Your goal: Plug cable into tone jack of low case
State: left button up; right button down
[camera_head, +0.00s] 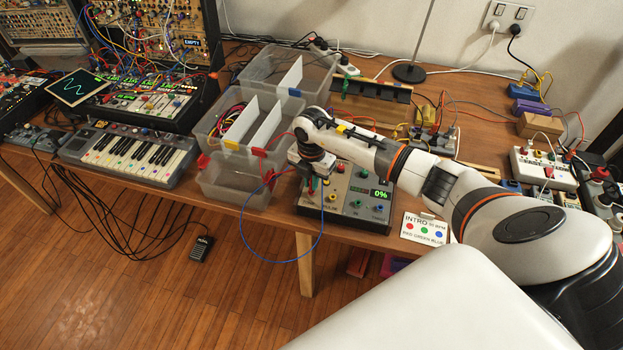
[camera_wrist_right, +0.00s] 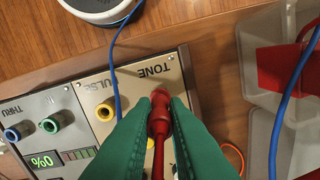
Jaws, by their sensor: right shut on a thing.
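The low case (camera_head: 345,212) stands at the table's front edge, with a lit 0% display. Its face fills the middle of the right wrist view, where a beige panel (camera_wrist_right: 128,82) carries the TONE label (camera_wrist_right: 157,72). My right gripper (camera_head: 312,184) is over the case's left part. In the wrist view its green fingers (camera_wrist_right: 158,112) are shut on a red cable plug (camera_wrist_right: 158,126). The plug's far end is over the tone jack's place just below the label. I cannot tell whether it is seated. My left gripper is not in view.
A blue cable (camera_head: 322,232) loops down past the table edge beside the case. Clear bins (camera_head: 232,190) stand close on the left. An INTRO card (camera_head: 424,229) lies on the right. A yellow jack (camera_wrist_right: 105,112) is beside the tone jack.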

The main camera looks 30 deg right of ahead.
jog(key=shift+f, duration=0.4)
jog(key=c, duration=1.3)
grip_release()
jog(key=shift+r, duration=0.1)
jog(key=shift+c, duration=0.2)
notch_tip(320, 180, up, 12)
jog(key=b, duration=0.2)
